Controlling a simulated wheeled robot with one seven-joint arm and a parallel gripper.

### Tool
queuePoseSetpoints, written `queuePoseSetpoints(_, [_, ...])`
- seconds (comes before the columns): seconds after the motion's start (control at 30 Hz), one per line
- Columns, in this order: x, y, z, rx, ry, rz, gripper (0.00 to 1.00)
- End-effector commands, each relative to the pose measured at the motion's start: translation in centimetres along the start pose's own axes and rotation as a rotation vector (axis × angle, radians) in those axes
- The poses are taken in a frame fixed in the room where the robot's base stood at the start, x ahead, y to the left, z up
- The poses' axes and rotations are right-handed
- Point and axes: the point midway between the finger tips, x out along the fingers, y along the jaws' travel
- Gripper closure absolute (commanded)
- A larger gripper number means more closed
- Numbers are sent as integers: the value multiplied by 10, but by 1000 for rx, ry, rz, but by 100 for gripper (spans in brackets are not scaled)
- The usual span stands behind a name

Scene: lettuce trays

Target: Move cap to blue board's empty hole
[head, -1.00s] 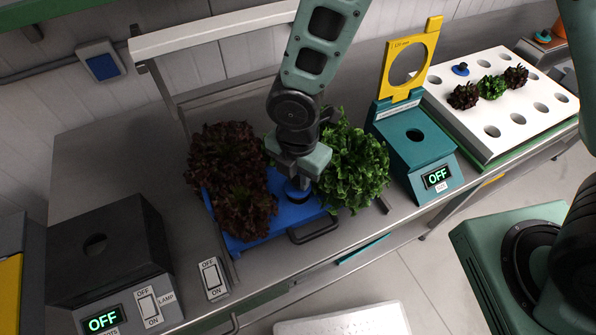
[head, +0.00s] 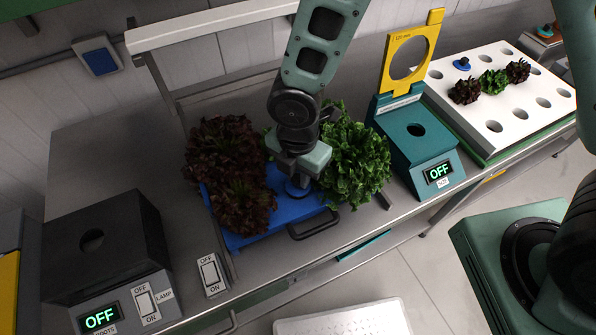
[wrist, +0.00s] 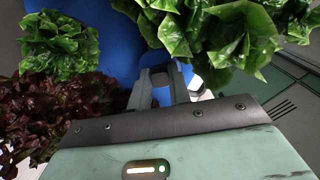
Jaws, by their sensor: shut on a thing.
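The blue board (head: 246,238) lies on the steel bench, with dark red lettuce (head: 232,170) on its left and green lettuce (head: 352,160) on its right. My gripper (head: 298,180) points down over the board's front middle, between the lettuces. It is shut on a blue cap (head: 297,190), which is at or just above the board's surface; I cannot tell whether it is seated in a hole. The hole under it is hidden. In the wrist view, blue shows between the fingers (wrist: 160,85), with the board (wrist: 108,42) beyond.
A second blue cap (head: 462,64) sits on the white board (head: 508,125) with several small lettuces. A teal box (head: 403,150) with a yellow ring plate (head: 408,60) stands right of the green lettuce. A black box (head: 105,240) and switch (head: 212,275) stand left.

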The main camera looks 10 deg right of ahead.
Motion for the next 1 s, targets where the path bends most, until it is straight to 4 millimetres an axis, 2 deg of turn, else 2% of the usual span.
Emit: queuePoseSetpoints(1.0, [7,0,0,0,0,0,100])
